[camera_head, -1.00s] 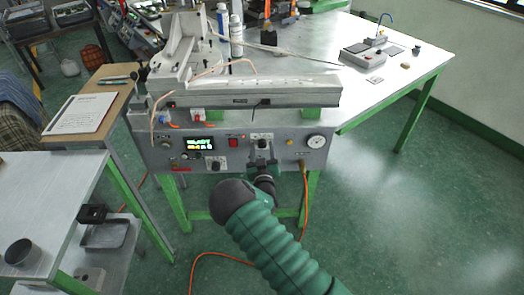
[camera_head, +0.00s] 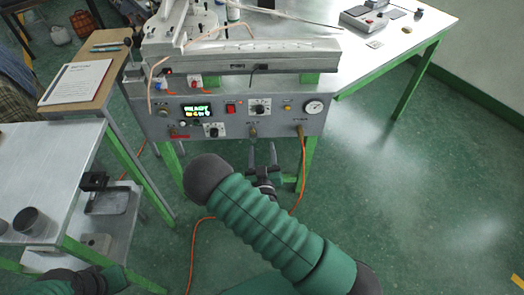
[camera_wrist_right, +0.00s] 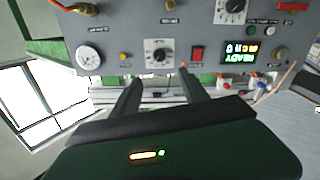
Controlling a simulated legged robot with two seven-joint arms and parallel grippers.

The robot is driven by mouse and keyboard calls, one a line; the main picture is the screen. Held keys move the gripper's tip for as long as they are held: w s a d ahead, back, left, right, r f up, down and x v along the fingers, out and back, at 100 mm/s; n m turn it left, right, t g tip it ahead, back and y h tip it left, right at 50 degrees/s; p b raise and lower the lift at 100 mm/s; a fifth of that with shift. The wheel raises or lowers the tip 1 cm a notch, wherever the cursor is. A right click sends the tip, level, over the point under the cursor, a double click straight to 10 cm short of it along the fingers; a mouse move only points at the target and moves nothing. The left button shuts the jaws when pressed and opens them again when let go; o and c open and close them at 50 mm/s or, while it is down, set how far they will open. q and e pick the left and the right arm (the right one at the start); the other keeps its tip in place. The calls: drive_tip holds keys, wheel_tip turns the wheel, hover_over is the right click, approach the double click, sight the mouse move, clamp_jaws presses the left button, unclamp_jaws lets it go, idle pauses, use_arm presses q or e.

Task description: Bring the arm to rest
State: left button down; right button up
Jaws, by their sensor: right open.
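My right arm comes in from the lower right. My right gripper (camera_head: 263,153) is open and empty, just below the front panel (camera_head: 230,126) of the grey wax injection machine, apart from it. In the right wrist view its two dark fingers (camera_wrist_right: 160,85) stand apart with nothing between them, and the panel appears beyond, upside down. The panel carries a lit green and yellow display (camera_head: 197,111), a red switch (camera_head: 231,108), a black knob on a white plate (camera_head: 260,107) and a round gauge (camera_head: 314,107). My left gripper is not in view.
An orange hose (camera_head: 302,170) hangs from the panel to the floor beside my right arm. A side table (camera_head: 50,170) with dark cups (camera_head: 32,221) stands at left, with a tray (camera_head: 110,201) on its shelf. The floor at right is clear.

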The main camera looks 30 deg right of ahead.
drive_tip(key=shift+r, duration=0.1)
drive_tip(key=s+a+r+g+y+p, duration=0.5)
drive_tip(key=a+r+g+y+p, duration=0.3)
drive_tip(key=a, duration=0.3)
drive_tip(key=s+a+r+n+g+y+p, duration=0.1)
drive_tip(key=s+r+g, duration=0.4)
drive_tip(key=s, duration=0.7)
drive_tip(key=r+n+p, duration=0.1)
drive_tip(key=n, duration=0.1)
drive_tip(key=shift+a+r+n, duration=0.2)
drive_tip(key=shift+a+n, duration=0.15)
drive_tip(key=shift+n, duration=0.05)
drive_tip(key=shift+s, duration=0.15)
